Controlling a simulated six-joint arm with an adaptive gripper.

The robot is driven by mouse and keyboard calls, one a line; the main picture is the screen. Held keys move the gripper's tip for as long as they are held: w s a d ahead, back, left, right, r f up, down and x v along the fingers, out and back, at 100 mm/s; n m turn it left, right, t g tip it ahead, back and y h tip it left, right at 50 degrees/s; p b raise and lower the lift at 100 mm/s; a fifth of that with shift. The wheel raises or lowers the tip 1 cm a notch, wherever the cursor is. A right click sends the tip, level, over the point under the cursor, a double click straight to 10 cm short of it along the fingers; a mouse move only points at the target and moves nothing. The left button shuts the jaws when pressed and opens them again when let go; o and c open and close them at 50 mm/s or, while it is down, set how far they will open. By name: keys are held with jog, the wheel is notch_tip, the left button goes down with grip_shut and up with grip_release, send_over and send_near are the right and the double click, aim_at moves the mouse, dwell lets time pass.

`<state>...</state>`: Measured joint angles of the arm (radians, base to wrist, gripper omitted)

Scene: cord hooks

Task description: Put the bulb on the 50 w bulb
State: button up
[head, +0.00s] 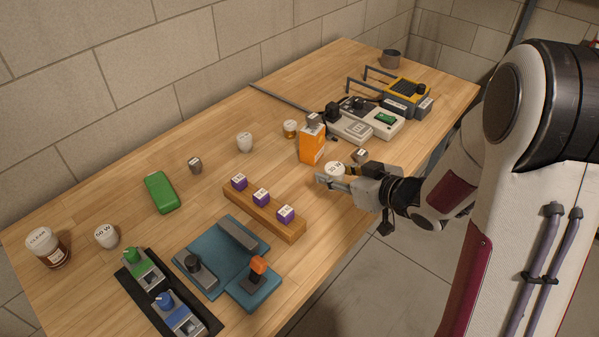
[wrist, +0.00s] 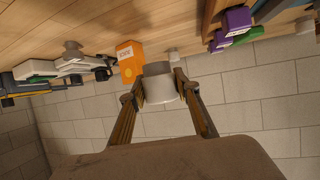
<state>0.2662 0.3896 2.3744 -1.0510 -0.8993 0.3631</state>
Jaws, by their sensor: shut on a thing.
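My gripper (head: 333,179) is shut on a white bulb (head: 336,168) with a dark printed label on top, too small to read surely. In the wrist view the bulb (wrist: 160,92) sits between the two fingertips (wrist: 159,86). It appears held above the table's near edge, but its exact height is unclear. A white bulb marked 50 W or similar (head: 107,237) stands at the left of the table, far from my gripper. Another white bulb (head: 245,143) stands near the middle back.
An orange box (head: 312,146) stands just behind my gripper. A wooden rack with purple cubes (head: 265,211) lies to its left. A green case (head: 161,192), brown jar (head: 48,248), blue tray (head: 207,283) and switches occupy the left. Devices (head: 372,120) fill the right.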

jog(key=shift+a, duration=0.1)
jog(key=s+a+n+g+y, duration=0.2)
jog(key=a+n, duration=0.1)
jog(key=a, duration=1.2)
jog(key=s+a+n+g+y, duration=0.2)
jog(key=a+n+g, duration=0.1)
jog(key=a, duration=1.2)
notch_tip(320, 180, up, 6)
send_over(103, 231)
jog(key=shift+f+m+t, duration=0.2)
jog(key=shift+m+t, duration=0.2)
jog(key=shift+f, duration=0.1)
jog(key=shift+f, duration=3.05)
